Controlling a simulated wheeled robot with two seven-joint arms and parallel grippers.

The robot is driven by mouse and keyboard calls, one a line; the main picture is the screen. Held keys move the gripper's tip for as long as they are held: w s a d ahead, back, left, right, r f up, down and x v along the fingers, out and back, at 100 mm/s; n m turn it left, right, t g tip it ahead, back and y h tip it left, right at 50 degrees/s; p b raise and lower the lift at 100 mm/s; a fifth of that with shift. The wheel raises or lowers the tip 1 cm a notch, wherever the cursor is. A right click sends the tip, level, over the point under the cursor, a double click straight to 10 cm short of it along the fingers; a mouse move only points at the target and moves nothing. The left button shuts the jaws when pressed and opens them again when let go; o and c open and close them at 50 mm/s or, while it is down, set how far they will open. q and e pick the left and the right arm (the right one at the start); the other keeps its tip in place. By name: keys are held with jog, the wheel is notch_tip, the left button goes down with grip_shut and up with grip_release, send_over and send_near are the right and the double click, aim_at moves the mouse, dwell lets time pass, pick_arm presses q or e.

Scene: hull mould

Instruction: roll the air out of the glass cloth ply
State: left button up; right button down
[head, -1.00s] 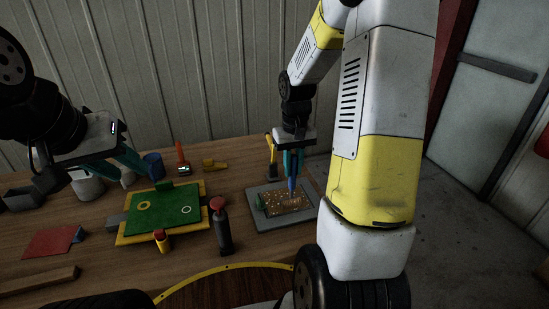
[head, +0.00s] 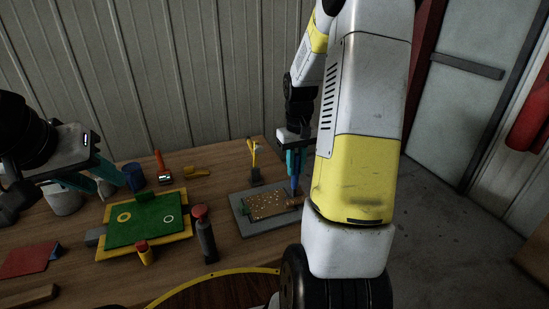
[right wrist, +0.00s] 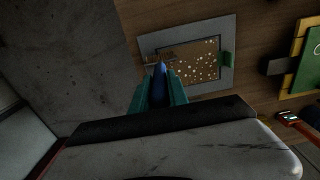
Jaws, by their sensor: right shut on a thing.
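The glass cloth ply (head: 268,206) is a brown, pale-speckled rectangle in a grey tray-like mould (head: 252,229) at the table's right. It also shows in the right wrist view (right wrist: 200,62), where speckles look denser to the right and sparser near the tool. My right gripper (head: 295,176) is shut on a blue-handled tool (head: 295,188), held upright over the ply's right end. The tool's lower end is at a brown roller-like piece (head: 292,202); contact with the ply cannot be told. My left gripper (head: 108,185) appears open and empty above the table's left side.
A green board (head: 145,228) in a yellow frame lies left of the mould. A dark red-topped bottle (head: 205,238) and a small yellow pot (head: 145,255) stand nearby. A yellow tool in a stand (head: 254,165) is behind the mould. A blue cup (head: 134,177) stands farther left.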

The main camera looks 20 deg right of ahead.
jog(key=w, duration=0.4)
jog(key=shift+w+a, duration=0.1)
jog(key=shift+a, duration=0.2)
dwell(0.5)
jog(key=w+a, duration=0.3)
jog(key=a, duration=0.9)
dwell(1.1)
jog(key=shift+f, duration=0.1)
